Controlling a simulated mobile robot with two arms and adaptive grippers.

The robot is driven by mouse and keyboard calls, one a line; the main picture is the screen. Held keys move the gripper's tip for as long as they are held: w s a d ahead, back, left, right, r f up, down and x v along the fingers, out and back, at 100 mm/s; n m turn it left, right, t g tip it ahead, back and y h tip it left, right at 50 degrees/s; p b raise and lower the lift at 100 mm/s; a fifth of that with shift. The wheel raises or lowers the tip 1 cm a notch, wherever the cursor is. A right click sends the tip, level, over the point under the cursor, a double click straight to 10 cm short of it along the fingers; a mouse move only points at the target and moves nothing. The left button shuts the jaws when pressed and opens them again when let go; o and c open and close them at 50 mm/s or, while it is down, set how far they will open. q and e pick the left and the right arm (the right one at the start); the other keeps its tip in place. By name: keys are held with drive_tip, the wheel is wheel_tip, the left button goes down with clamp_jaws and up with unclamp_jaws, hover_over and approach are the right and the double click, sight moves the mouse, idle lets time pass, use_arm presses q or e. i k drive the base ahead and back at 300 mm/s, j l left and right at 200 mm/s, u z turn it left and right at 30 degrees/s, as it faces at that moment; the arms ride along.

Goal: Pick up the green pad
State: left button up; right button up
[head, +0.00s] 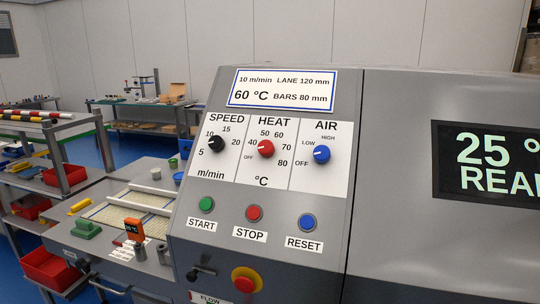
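A green pad (86,229), with a raised part on top, lies on the grey machine bed (60,237) at the lower left of the head view. Neither of my grippers shows in this view, so I see nothing holding or touching the pad.
A grey control panel with knobs and buttons (265,180) stands right of the bed. An orange device (134,229) stands near the pad. A yellow object (80,206) lies behind it. Red bins (65,176) sit on racks at the left.

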sight(84, 228)
drive_tip(key=u, duration=1.25)
drive_tip(key=z, duration=3.05)
drive_tip(key=u, duration=3.1)
drive_tip(key=i+j, duration=0.3)
drive_tip(key=i, duration=0.2)
